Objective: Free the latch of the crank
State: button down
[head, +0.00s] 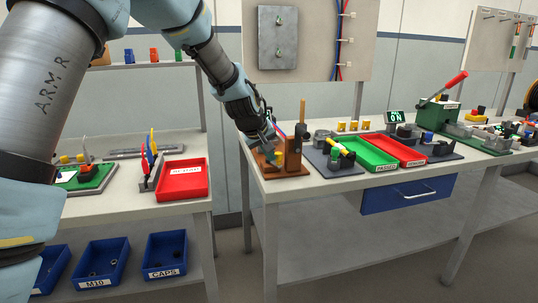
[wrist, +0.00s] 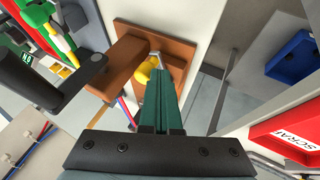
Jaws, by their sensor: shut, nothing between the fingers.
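The crank stand has a brown wooden base (head: 283,171) at the left end of the right bench, with an upright brown block (wrist: 128,62).
Right of the stand are a grey fixture, a green tray (head: 370,152) and a red tray (head: 399,150). A red scrap tray (head: 182,181) lies on the left bench, across a gap. Red and blue cables show behind the crank.

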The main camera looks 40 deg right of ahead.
jog(key=shift+s+d, duration=0.45)
jog(key=shift+d, duration=0.4)
jog(key=shift+s+d, duration=0.15)
jog(key=shift+d, duration=0.1)
